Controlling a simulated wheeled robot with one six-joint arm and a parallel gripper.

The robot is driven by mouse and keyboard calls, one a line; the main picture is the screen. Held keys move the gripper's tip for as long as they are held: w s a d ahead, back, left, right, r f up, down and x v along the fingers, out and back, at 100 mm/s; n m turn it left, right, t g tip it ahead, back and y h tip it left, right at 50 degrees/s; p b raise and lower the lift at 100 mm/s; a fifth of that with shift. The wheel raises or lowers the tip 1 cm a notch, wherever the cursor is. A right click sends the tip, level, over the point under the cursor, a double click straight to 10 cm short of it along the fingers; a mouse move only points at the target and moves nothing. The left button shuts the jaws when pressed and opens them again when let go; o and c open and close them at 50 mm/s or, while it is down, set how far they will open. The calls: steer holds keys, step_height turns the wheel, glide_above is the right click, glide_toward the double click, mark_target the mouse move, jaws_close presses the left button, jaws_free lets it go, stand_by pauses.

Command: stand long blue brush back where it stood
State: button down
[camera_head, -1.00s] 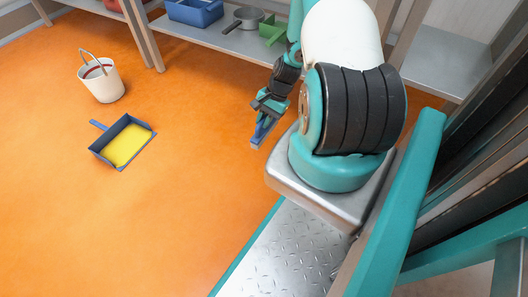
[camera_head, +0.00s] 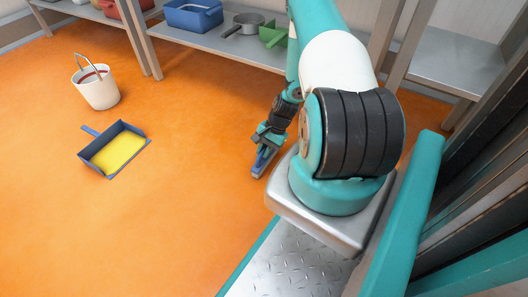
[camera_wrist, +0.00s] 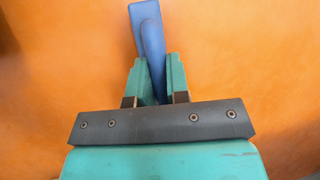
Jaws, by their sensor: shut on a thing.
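My gripper (camera_head: 265,147) hangs low over the orange floor beside my base in the head view. It is shut on the long blue brush (camera_head: 260,170). In the wrist view the brush (camera_wrist: 148,30) stands out beyond the two teal fingers (camera_wrist: 153,82), which close on its narrow part from both sides. The part of the brush behind the dark gripper plate is hidden. I cannot tell whether the brush touches the floor.
A blue dustpan with a yellow inside (camera_head: 116,150) lies on the open floor at left. A white bucket (camera_head: 97,88) stands behind it. A low shelf (camera_head: 180,33) at the back holds a blue bin (camera_head: 194,15), a grey pan (camera_head: 243,24) and a green container (camera_head: 273,32). The floor between is clear.

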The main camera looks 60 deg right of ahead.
steer(key=c, duration=1.5)
jaws_free()
steer(key=shift+f, duration=0.15)
steer(key=shift+c, duration=0.2)
steer(key=o, duration=0.4)
steer(key=shift+o, duration=0.2)
